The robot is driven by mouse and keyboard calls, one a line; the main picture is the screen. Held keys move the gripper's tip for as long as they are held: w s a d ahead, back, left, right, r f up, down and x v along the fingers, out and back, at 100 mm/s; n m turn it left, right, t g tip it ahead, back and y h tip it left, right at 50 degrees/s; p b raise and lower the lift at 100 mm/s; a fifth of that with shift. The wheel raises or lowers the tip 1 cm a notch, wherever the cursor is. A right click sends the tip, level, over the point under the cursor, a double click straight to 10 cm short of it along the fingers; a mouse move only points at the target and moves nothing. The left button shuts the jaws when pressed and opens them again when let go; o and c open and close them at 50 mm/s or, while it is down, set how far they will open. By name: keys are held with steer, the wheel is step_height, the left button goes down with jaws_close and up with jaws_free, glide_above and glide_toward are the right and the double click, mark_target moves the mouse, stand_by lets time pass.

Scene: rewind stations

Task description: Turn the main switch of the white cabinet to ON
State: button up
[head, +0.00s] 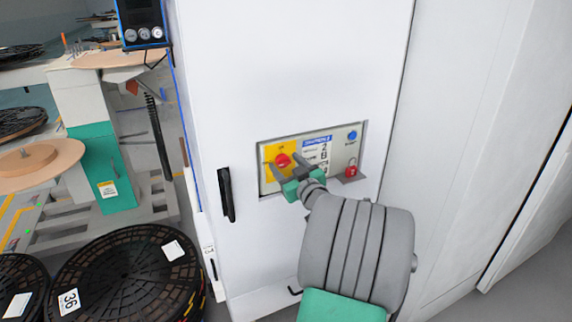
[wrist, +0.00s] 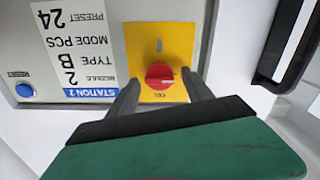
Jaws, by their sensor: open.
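The white cabinet (head: 290,75) fills the middle of the head view and has a recessed control panel (head: 343,155). The main switch is a red rotary knob (head: 283,160) on a yellow plate (head: 268,153) at the panel's left. The knob also shows in the wrist view (wrist: 160,75), upside down there, with small marks above and below it; I cannot read its setting surely. My gripper (head: 298,158) is open in front of the plate. In the wrist view its fingers appear on either side of the knob, with no clear contact.
The panel also has a station label (head: 316,150), a blue button (head: 352,135) and a red padlock-like item (head: 351,170) at the right. A black door handle (head: 227,194) sits left of the panel. Black reels (head: 130,270) lie at lower left.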

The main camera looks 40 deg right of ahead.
steer(key=shift+c, duration=0.6)
jaws_close()
